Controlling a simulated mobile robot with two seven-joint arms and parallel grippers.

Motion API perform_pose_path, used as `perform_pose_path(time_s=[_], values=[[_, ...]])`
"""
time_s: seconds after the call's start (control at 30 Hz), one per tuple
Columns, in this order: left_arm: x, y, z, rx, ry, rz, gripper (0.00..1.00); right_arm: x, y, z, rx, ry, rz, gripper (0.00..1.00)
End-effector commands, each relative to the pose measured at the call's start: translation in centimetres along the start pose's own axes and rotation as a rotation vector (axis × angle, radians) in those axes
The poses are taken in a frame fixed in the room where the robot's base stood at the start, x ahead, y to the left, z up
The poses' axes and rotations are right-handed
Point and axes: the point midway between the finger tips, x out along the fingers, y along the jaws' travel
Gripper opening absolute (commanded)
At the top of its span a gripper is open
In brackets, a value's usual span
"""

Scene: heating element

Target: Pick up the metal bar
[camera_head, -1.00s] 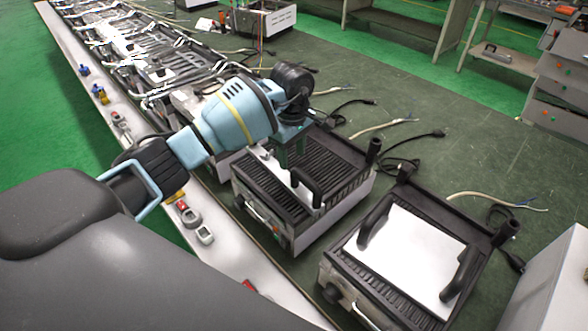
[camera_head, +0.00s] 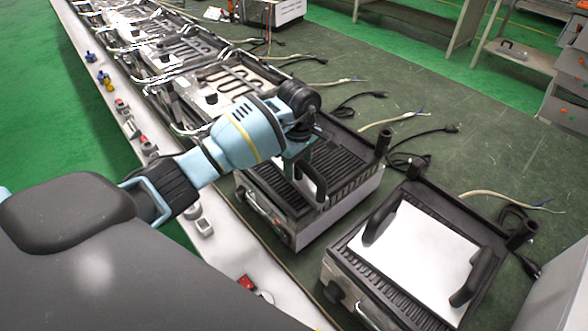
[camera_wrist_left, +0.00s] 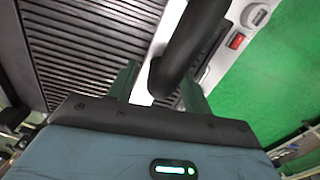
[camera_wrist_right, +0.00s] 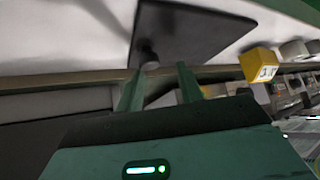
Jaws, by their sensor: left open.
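The metal bar (camera_head: 322,205) is a narrow pale strip with black upright handles. It lies across the ribbed black top of the middle grill unit in the head view, partly hidden by my left gripper. My left gripper (camera_head: 292,167) points down over the bar's far part. In the left wrist view, the bar (camera_wrist_left: 163,35) and a thick black handle (camera_wrist_left: 187,45) show at its open fingers (camera_wrist_left: 160,88), the handle passing between them. Contact cannot be told. My right gripper (camera_wrist_right: 158,88) shows only in its own wrist view, with its fingers apart and nothing held.
A nearer grill unit (camera_head: 335,282) carries a wide white plate (camera_head: 415,248) with two black handles. More units with heating coils (camera_head: 230,88) line the bench behind. Cables (camera_head: 425,135) lie on the green surface to the right. Small switches (camera_head: 148,148) sit along the white ledge.

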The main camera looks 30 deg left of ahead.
Motion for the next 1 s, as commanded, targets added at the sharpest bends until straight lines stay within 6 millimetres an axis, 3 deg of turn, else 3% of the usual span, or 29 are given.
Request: perform_pose_path(time_s=[0.27, 0.67, 1.0], values=[[0.11, 0.07, -0.02, 0.0, 0.002, 0.004, 0.49, 0.07, -0.01, 0.19, -0.001, -0.005, -0.001, 0.36], [0.14, 0.06, -0.02, 0.0, 0.001, 0.003, 0.0, 0.08, -0.07, 0.2, 0.002, -0.005, -0.001, 0.36], [0.12, 0.06, -0.03, -0.001, 0.001, 0.003, 0.0, 0.1, -0.13, 0.18, 0.007, -0.005, 0.0, 0.36]])
